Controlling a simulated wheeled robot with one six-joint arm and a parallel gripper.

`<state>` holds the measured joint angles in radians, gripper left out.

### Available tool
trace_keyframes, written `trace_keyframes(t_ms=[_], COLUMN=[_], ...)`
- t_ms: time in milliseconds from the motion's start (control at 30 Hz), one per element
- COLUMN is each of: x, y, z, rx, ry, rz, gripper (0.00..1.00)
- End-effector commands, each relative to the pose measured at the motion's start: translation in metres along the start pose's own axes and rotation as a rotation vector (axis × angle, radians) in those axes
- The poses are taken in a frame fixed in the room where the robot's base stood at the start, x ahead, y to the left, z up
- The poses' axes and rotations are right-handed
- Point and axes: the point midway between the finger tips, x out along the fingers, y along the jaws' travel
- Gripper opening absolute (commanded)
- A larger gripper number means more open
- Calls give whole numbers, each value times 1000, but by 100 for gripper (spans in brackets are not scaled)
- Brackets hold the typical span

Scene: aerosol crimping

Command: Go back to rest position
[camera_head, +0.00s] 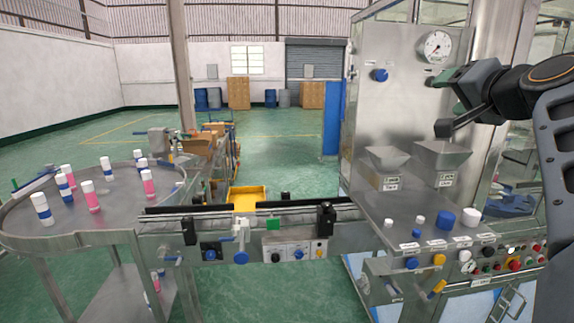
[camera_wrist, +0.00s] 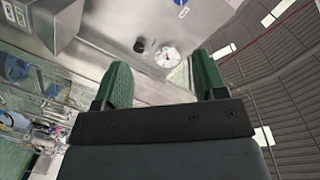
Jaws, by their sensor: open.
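My gripper (camera_head: 440,102) is raised at the right of the head view, in front of the steel machine panel (camera_head: 394,118) and above the right hopper (camera_head: 443,155). In the wrist view its two green fingers (camera_wrist: 160,85) stand apart with nothing between them. The round pressure gauge (camera_head: 435,46) is on the panel just above the gripper. It also shows beyond the fingertips in the wrist view (camera_wrist: 167,57). My arm comes in from the right edge.
A round steel table (camera_head: 115,213) at left carries several pink and blue bottles. A conveyor (camera_head: 290,212) runs from it to the machine. Small caps (camera_head: 446,218) stand on the machine's ledge, above buttons. The left hopper (camera_head: 386,159) is beside the right one.

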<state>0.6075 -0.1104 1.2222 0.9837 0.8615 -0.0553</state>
Motion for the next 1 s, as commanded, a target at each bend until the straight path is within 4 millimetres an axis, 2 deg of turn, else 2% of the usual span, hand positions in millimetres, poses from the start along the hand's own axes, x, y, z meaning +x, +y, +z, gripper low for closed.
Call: trace_keyframes(t_ms=[167, 267, 367, 467, 567, 633, 700, 800, 900, 1000], x=[9, 13, 15, 15, 9, -1, -17, -44, -72, -98], y=[34, 58, 84, 110, 138, 159, 177, 199, 215, 225], z=[20, 38, 65, 102, 153, 200, 249, 311, 361, 400], rx=[-3, -8, -19, -41, -84, -134, -201, -306, -418, -522], ry=[-53, -99, -164, -249, -371, -483, -600, -755, -885, -985], rz=[91, 161, 236, 318, 408, 474, 530, 585, 613, 611], gripper=[65, 65, 65, 65, 65, 65, 65, 65, 65, 65])
